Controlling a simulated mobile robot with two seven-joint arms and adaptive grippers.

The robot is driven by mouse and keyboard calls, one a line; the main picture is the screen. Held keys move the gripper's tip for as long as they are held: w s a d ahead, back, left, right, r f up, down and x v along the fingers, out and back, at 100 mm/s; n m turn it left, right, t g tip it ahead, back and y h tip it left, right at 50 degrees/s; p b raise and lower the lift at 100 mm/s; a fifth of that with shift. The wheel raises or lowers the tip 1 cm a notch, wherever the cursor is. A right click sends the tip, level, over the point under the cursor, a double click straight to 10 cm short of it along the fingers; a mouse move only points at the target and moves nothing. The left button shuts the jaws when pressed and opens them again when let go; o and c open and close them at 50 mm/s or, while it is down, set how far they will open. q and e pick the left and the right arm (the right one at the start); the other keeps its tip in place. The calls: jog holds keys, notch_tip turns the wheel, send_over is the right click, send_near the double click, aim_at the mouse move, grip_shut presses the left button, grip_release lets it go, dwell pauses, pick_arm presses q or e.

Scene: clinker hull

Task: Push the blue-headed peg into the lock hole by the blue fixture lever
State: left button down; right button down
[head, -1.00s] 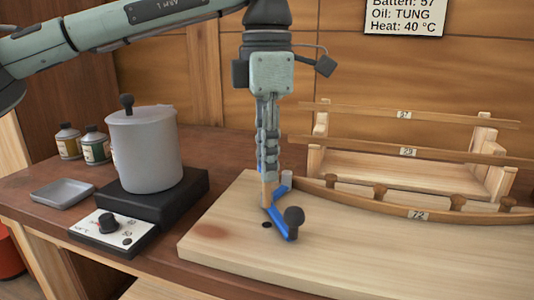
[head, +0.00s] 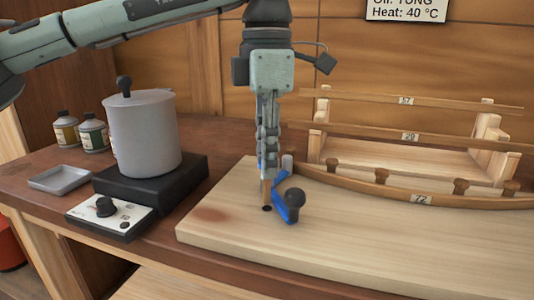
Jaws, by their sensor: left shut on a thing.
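My left gripper (head: 267,170) points straight down over the pale board and is shut on the wooden peg (head: 266,194). A little blue shows between the fingers, at the peg's upper part; most of its head is hidden. The peg is upright, its lower end right at the dark lock hole (head: 267,208) in the board. I cannot tell whether the tip is in the hole or just above or behind it. The blue fixture lever (head: 282,207), with a black ball knob (head: 294,197), is just right of the peg. My right gripper is not in view.
A grey lidded pot (head: 142,135) stands on a black hot plate (head: 190,173) to the left, with a tray (head: 60,178) and two bottles (head: 93,133) beyond. A curved plank marked 72 (head: 395,194) and a wooden rack (head: 410,158) lie right. The board's front right is clear.

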pick_arm(q)
jog(key=shift+f, duration=0.15)
dwell(0.4)
jog(key=shift+f, duration=0.1)
jog(key=shift+f, duration=0.25)
jog(key=shift+f+b, duration=0.1)
jog(key=shift+b, duration=0.2)
jog(key=shift+f+b, duration=0.55)
jog(key=shift+f, duration=0.3)
